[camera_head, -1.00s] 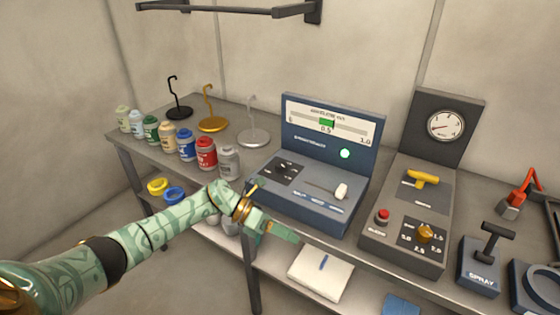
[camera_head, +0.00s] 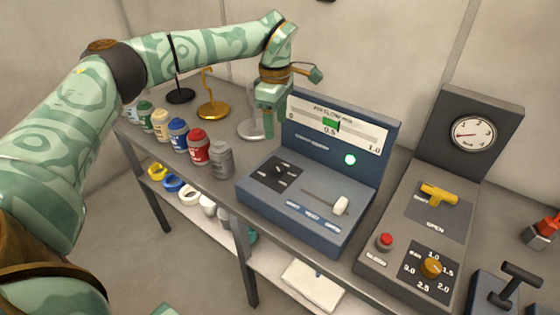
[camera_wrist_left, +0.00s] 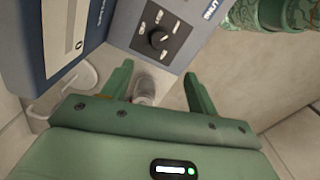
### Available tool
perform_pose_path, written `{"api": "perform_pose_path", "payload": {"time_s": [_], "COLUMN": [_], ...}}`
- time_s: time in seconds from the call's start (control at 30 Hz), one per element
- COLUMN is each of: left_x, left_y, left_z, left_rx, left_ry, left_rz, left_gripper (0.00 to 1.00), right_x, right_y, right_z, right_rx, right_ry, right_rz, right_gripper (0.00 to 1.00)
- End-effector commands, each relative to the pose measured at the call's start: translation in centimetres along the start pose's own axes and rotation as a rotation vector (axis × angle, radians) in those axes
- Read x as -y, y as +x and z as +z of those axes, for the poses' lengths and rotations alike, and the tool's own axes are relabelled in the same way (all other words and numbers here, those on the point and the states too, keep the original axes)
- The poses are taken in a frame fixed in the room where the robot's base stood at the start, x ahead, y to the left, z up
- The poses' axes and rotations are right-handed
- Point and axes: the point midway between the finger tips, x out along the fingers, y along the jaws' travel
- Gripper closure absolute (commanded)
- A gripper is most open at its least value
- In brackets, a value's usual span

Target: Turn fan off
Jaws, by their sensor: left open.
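A blue console (camera_head: 300,210) stands on the bench. It has a small black rotary knob (camera_head: 278,170) and a slider with a white handle (camera_head: 340,205). To its right, a grey console (camera_head: 400,270) has a yellow lever (camera_head: 438,194), a red button (camera_head: 385,242) and an orange dial (camera_head: 431,267) with numbers around it. I cannot read which control is the fan's. My left gripper (camera_head: 268,122) is above the bench behind and left of the black knob, pointing down, open and empty. In the left wrist view its fingers (camera_wrist_left: 160,85) are apart, and the black knob (camera_wrist_left: 159,38) lies beyond them. My right gripper is out of view.
Several paint cans, including a red one (camera_head: 198,147) and a grey one (camera_head: 221,160), line the bench's left edge. Hooked stands, one golden (camera_head: 213,110), are behind them. A round gauge (camera_head: 473,134) tops the grey console. A SPRAY-type T-handle (camera_head: 514,280) is at lower right.

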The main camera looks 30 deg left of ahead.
Motion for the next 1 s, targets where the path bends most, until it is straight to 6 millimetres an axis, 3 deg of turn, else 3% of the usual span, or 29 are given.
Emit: {"api": "perform_pose_path", "payload": {"time_s": [0.1, 0.3, 0.5, 0.7, 1.0], "left_x": [0.1, 0.1, 0.1, 0.0, 0.0], "left_y": [3.4, 8.6, 12.4, 14.1, 14.2], "left_z": [0.0, 0.1, 0.1, 0.1, 0.1], "left_rx": [0.0, 0.002, 0.002, 0.003, 0.003], "left_ry": [0.001, 0.0, 0.0, 0.0, 0.0], "left_rz": [-0.005, -0.006, -0.003, -0.001, 0.0], "left_gripper": [0.41, 0.41, 0.41, 0.41, 0.41], "right_x": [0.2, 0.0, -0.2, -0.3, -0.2], "right_y": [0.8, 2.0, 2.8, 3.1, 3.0], "right_z": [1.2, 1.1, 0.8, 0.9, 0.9], "right_rx": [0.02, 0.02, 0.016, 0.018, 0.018], "right_ry": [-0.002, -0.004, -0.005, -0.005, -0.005], "right_rz": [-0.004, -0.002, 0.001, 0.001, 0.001], "right_gripper": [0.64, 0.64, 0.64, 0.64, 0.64]}}
